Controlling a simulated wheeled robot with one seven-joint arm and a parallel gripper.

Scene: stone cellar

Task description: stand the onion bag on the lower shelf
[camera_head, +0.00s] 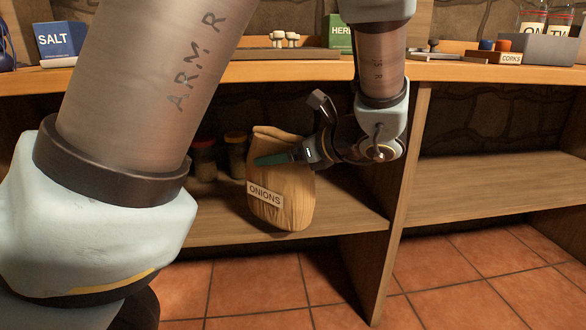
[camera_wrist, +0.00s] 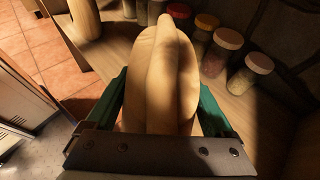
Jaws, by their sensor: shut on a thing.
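The onion bag (camera_head: 283,205) is a tan sack with a white ONIONS label, slightly tilted, at the front of the lower shelf (camera_head: 345,222) in the head view. Its base overlaps the shelf's front edge in the picture; I cannot tell whether it touches the shelf. My gripper (camera_head: 275,158) is shut on the bag's upper part from the right, with a green finger across it. In the wrist view, the bag (camera_wrist: 160,85) fills the space between the two green fingers of my gripper (camera_wrist: 160,110). The bag's far side is hidden.
Several jars (camera_wrist: 228,40) with coloured lids stand along the back of the shelf, close to the bag. An upright divider (camera_head: 405,190) stands to its right. The right shelf bay (camera_head: 490,185) is clear. The upper counter (camera_head: 270,70) overhangs the bag.

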